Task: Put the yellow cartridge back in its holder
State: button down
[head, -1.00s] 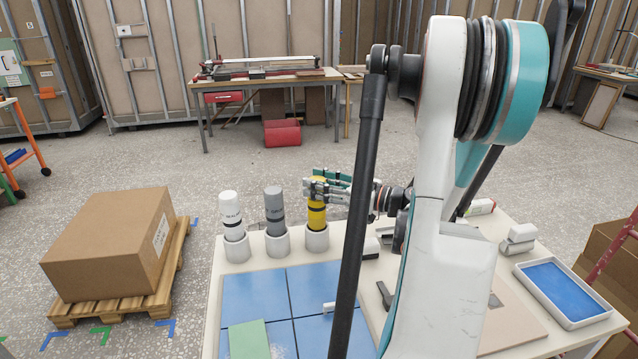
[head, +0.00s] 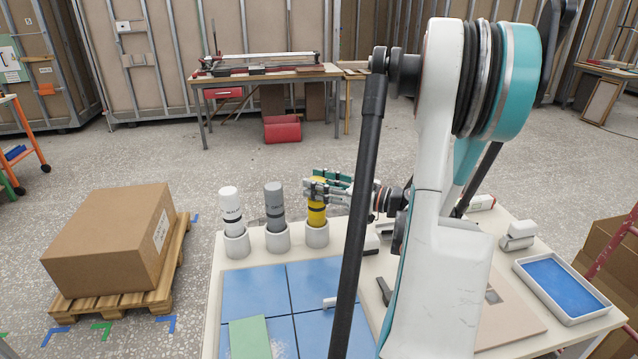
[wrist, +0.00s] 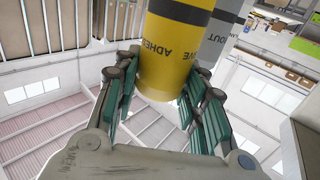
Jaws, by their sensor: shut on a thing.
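The yellow cartridge (head: 317,214) with dark bands stands upright in the head view. Its lower end is inside the white round holder (head: 316,238), the rightmost of three. My gripper (head: 323,187) reaches in from the right, its teal-padded fingers closed around the cartridge's upper part. In the wrist view the yellow cartridge (wrist: 170,62) lies between the fingers (wrist: 165,105), with lettering upside down. How deep it sits in the holder is hidden by the holder wall.
A grey cartridge (head: 274,205) and a white cartridge (head: 231,207) stand in holders just left. Blue tiles (head: 255,290) and a green block (head: 249,338) lie in front. A blue tray (head: 607,315) is at the right. A cardboard box (head: 105,240) sits on a pallet beyond the table's left edge.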

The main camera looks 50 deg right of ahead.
jog(key=shift+f, duration=0.1)
jog(key=c, duration=0.9)
grip_release()
jog(key=o, duration=0.3)
jog(key=shift+r+p, duration=2.05)
jog(key=shift+r, duration=0.95)
